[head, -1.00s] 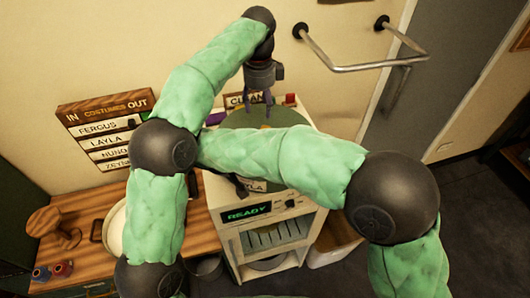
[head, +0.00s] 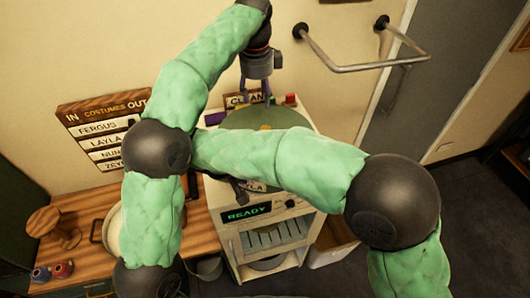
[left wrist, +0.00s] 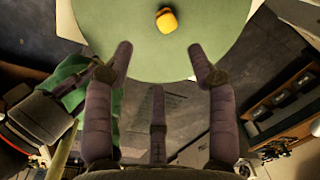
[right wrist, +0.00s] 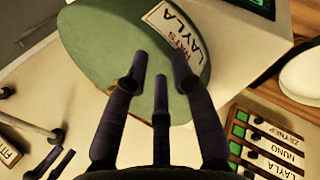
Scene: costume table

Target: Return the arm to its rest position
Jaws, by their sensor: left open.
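My left gripper (head: 256,97) hangs fingers-down above the round green top (head: 275,117) of the white machine. Its fingers are spread and empty in the left wrist view (left wrist: 160,72), with the green disc and a small yellow knob-like thing (left wrist: 167,20) beyond them. My right gripper (head: 240,190) is mostly hidden behind my green-sleeved right arm in the head view. In the right wrist view its fingers (right wrist: 161,68) are apart with nothing seen between them, in front of the green piece (right wrist: 100,45) bearing a "HATS LAYLA" label (right wrist: 177,32).
The white machine (head: 300,225) shows READY. A wooden counter (head: 85,225) at left holds a brown stand (head: 45,222) and small red and blue items. A name board (head: 100,125) is on the wall, with a metal rail (head: 365,67) at upper right. Floor at right is clear.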

